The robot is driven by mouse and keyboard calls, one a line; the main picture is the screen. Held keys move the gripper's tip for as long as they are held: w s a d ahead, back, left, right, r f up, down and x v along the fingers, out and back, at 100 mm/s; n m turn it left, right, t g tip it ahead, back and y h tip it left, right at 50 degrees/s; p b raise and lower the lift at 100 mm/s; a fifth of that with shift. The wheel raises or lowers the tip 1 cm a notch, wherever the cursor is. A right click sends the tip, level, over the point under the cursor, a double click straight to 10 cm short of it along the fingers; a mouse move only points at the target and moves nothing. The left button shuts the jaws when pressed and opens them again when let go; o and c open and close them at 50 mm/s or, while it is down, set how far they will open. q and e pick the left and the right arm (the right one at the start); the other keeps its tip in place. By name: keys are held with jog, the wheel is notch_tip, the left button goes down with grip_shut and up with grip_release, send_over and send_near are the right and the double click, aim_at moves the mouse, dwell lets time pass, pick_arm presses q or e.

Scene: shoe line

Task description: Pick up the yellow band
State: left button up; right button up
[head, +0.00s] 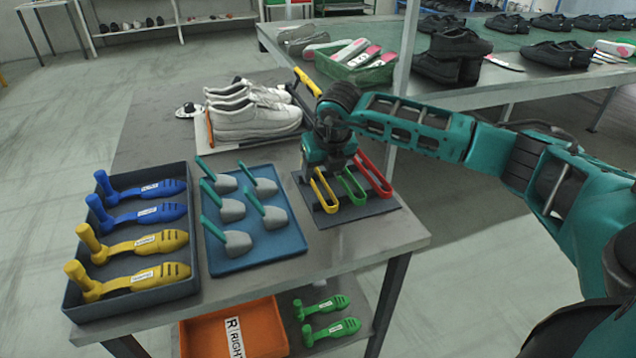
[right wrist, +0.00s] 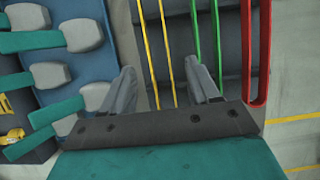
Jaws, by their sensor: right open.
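The yellow band (head: 325,191) is a long narrow loop on the dark grey mat (head: 390,208) at the right end of the table. It also shows in the right wrist view (right wrist: 148,62). My right gripper (head: 329,172) is over the mat, pointing down. In the right wrist view its two fingers (right wrist: 160,75) are apart, with the yellow band between them and nothing gripped. Finger height above the mat is hard to tell. My left gripper is out of view.
A green band (head: 352,187) and a red band (head: 374,174) stand right of the yellow one. A blue tray (head: 265,262) of grey-headed tools with green handles lies to the left. White shoes (head: 255,120) stand behind. A table post (head: 405,60) rises near my arm.

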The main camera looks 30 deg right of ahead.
aim_at(320, 175)
jog(key=x, duration=0.3)
jog(key=shift+w+f, duration=0.15)
jog(key=shift+w, duration=0.05)
jog(key=c, duration=1.1)
